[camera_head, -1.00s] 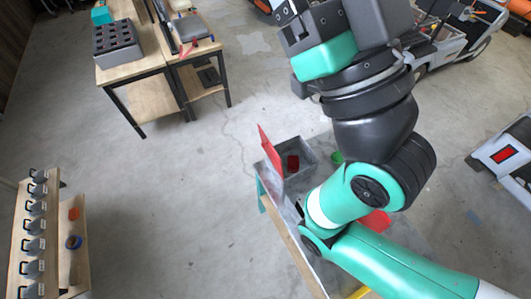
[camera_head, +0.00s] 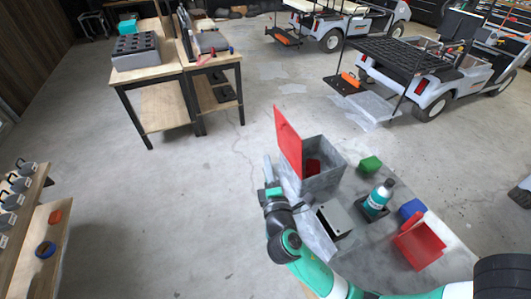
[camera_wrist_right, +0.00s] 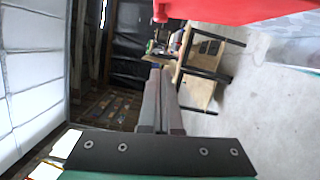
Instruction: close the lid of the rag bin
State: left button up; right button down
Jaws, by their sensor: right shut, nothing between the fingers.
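The rag bin (camera_head: 322,178) is a grey box at the far left corner of the grey-topped bench, with something red inside. Its red lid (camera_head: 287,141) stands up, open, along the bin's left side. My right gripper (camera_head: 267,160) is shut and empty, just left of the lid and below its top edge. In the right wrist view the closed fingers of the right gripper (camera_wrist_right: 156,75) point away from the camera, and the red lid (camera_wrist_right: 235,10) fills the upper right edge. My left gripper is not in view.
On the bench are a grey box (camera_head: 334,218), a teal bottle (camera_head: 378,198), a green block (camera_head: 370,164), a blue item (camera_head: 411,208) and a red tray (camera_head: 420,243). Open floor (camera_head: 200,190) lies left of the bench.

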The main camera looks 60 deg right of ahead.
jog(key=w+d+r, duration=0.1)
jog(key=w+d, duration=0.2)
jog(key=d, duration=0.8)
jog(key=shift+w+r, duration=0.15)
jog(key=shift+w, duration=0.15)
jog(key=shift+d, duration=0.1)
